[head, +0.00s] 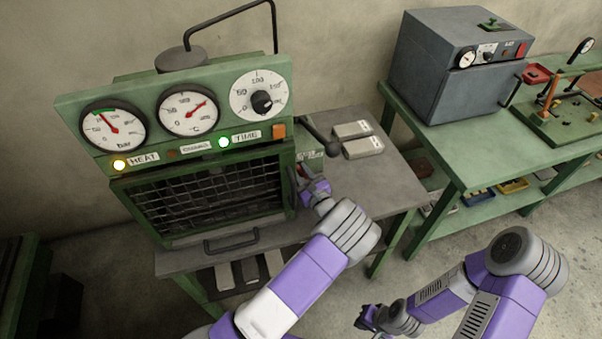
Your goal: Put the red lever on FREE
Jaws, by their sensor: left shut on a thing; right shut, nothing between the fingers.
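The red lever (304,170) is on the right side of the green press-like machine (190,80), and only a small red part of it shows. My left gripper (299,180) is at that spot, shut on the lever, and its fingers hide most of it. A small pale label plate (310,155) sits just above, with text too small to read. I cannot tell which position the lever is in. My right gripper (364,318) is low in the picture, shut and empty, away from the machine.
A black ball-ended handle (322,137) sticks out close above my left gripper. A green bench (450,150) carries a grey box oven (450,65).

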